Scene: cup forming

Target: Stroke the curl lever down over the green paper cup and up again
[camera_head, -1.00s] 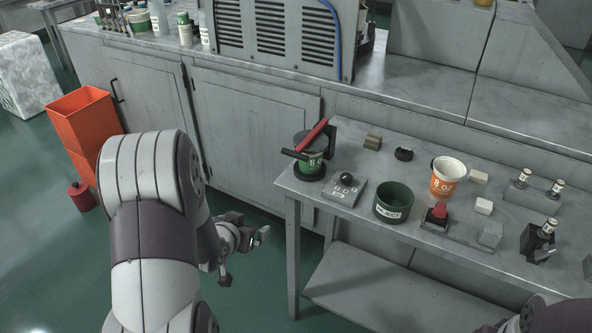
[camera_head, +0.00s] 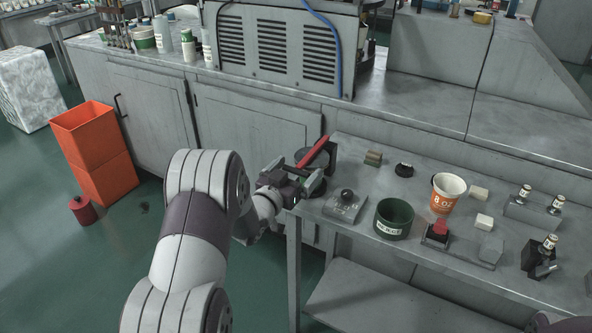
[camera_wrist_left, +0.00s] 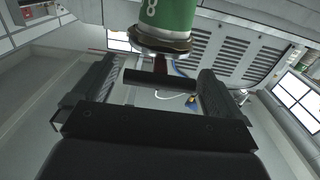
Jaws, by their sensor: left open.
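The red curl lever (camera_head: 314,152) slants up over the press at the table's left corner. The green paper cup (camera_wrist_left: 165,14) shows at the top of the left wrist view; in the head view it is mostly hidden behind my gripper. My left gripper (camera_head: 297,179) is open at the press. In the left wrist view the lever's dark crossbar handle (camera_wrist_left: 160,77) lies between the two spread fingers, with visible gaps at both sides. I cannot tell whether anything touches. My right gripper is not in view.
On the grey table (camera_head: 400,270) are a weight block (camera_head: 345,206), a dark green container (camera_head: 393,219), an orange and white cup (camera_head: 446,193) and a red-topped fixture (camera_head: 438,232). An orange bin (camera_head: 95,150) stands on the floor at left. A louvred machine (camera_head: 280,45) stands behind.

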